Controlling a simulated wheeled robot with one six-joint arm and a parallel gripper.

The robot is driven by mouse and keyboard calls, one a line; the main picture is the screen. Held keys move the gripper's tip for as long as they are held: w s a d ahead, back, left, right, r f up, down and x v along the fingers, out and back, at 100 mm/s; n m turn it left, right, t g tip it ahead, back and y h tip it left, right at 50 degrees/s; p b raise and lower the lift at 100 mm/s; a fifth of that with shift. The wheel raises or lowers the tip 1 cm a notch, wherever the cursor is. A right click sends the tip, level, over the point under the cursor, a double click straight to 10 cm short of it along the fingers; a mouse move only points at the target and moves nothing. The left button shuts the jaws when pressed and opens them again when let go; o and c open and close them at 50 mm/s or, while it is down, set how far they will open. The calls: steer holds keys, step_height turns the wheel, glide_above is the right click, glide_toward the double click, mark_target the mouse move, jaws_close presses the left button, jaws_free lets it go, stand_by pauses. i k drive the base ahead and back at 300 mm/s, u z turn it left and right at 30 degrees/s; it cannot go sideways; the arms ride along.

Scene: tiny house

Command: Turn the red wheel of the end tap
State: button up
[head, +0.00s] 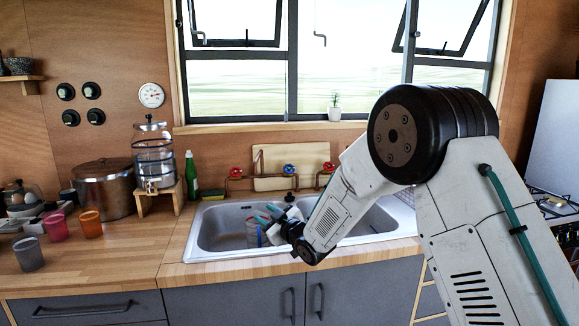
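A red tap wheel (235,173) sits at the left end of the pipework behind the sink. A blue wheel (289,169) is in the middle, and another red wheel (328,167) is on the right, close to my arm in the picture. My gripper (268,219) is over the left sink basin, below and to the right of the left red wheel and apart from it. Its fingers are small and partly covered by the wrist, so I cannot tell whether they are open or shut.
The steel sink (200,240) is set in a wooden worktop (130,250). A green bottle (190,175) and a glass dispenser (153,160) on a stand are left of the taps. A chopping board (290,158) leans behind them. Several cups stand at the left.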

mark_target(235, 175)
steer(key=z, duration=0.25)
steer(key=i, duration=1.4)
steer(key=u, duration=0.55)
